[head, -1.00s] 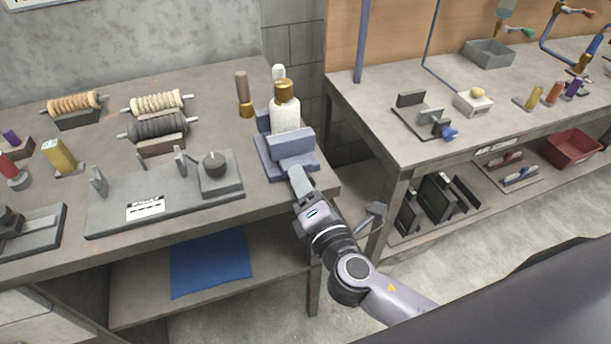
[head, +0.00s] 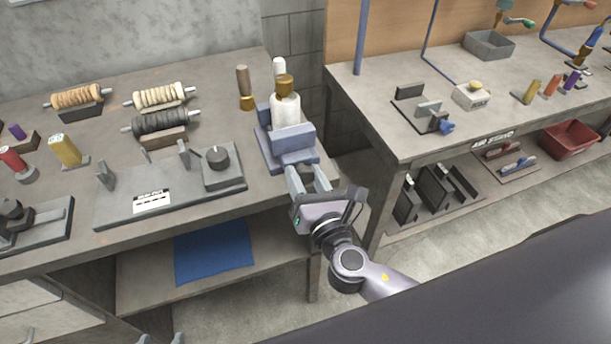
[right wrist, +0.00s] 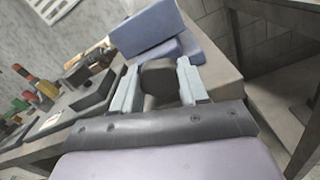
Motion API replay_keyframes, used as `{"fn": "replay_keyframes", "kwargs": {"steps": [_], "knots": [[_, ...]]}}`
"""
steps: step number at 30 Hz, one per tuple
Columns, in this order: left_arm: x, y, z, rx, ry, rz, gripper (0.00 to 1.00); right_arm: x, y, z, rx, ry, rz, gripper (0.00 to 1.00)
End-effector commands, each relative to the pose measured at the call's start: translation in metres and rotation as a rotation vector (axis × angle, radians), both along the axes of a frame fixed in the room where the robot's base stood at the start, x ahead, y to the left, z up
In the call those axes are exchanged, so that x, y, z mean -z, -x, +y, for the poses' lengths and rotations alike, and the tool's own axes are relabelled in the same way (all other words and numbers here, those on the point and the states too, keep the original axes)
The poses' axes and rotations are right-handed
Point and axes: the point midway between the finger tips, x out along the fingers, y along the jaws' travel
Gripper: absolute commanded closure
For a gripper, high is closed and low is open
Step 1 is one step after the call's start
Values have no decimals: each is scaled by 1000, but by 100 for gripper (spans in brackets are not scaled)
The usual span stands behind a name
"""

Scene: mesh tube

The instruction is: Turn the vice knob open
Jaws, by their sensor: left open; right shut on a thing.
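The blue-grey vice (head: 292,143) stands at the right front corner of the left bench, with a white bottle with a gold cap (head: 286,108) upright between its jaws. The dark vice knob (right wrist: 160,80) is on the vice's near side. My right gripper (head: 308,176) is at the bench's front edge, its two fingers on either side of the knob and shut on it. In the right wrist view the knob sits between the pale fingers, and the vice (right wrist: 148,30) is behind it. Only the tips of my left gripper (head: 175,339) show at the bottom edge, apart and empty.
A grey fixture with a black dial (head: 217,157) stands left of the vice. A wooden-handled tool (head: 244,88) and spools (head: 160,122) are behind. A second bench (head: 400,60) stands to the right across a gap. A blue cloth (head: 213,251) lies on the lower shelf.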

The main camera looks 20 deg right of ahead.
Motion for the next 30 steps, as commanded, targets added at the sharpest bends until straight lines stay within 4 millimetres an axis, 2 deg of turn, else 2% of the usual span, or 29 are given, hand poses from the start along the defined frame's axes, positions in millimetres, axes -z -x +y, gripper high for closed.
{"fn": "replay_keyframes", "kwargs": {"steps": [20, 21, 23, 30], "knots": [[0, 0, 1, -1, -1, 0, 41, 1, 0, 0, 0, 63, -1, 87], [0, 0, 1, -1, -1, 0, 41, 1, 0, 0, 0, 63, -1, 47], [0, 0, 1, -1, -1, 0, 41, 1, 0, 0, 0, 62, -1, 31], [0, 0, 1, -1, -1, 0, 41, 0, 0, 0, 0, 60, -1, 31]]}}
